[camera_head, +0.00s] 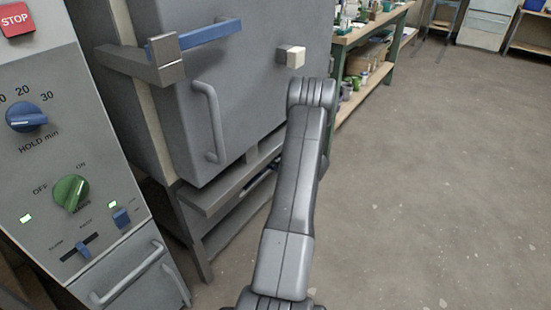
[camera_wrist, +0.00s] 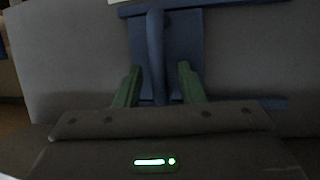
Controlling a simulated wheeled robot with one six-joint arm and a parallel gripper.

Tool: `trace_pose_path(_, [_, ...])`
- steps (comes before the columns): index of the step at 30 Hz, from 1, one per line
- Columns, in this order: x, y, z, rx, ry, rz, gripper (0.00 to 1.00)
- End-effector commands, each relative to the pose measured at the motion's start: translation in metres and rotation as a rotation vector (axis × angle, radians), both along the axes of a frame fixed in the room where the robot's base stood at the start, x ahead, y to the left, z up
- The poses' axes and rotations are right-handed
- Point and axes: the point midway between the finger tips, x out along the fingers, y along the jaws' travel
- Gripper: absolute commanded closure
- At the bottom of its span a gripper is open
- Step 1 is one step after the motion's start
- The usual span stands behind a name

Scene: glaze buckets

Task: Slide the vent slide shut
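In the wrist view a blue plate (camera_wrist: 182,38), which looks like the vent slide, sits on a grey wall. A blue upright handle bar (camera_wrist: 157,60) stands out from it. My gripper (camera_wrist: 159,82) has its two green fingers apart, one on each side of the bar, with visible gaps. I cannot tell how far the bar reaches between the fingers in depth. The lower part of the plate is partly hidden by my gripper body. In the head view neither the slide nor my gripper can be made out; my arm reaches up beside the kiln.
Blue rail strips run above (camera_wrist: 225,9) and below the plate. In the head view the grey kiln (camera_head: 240,90) has a door handle (camera_head: 208,120), a blue latch bar (camera_head: 205,36) and a pale block (camera_head: 293,56). A control panel (camera_head: 60,150) stands at left. Floor at right is clear.

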Motion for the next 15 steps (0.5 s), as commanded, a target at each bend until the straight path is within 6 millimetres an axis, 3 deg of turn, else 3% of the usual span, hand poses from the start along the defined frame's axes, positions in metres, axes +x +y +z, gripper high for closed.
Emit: trace_pose_path(15, [-0.070, -0.067, 0.043, 0.000, 0.000, -0.004, 0.64])
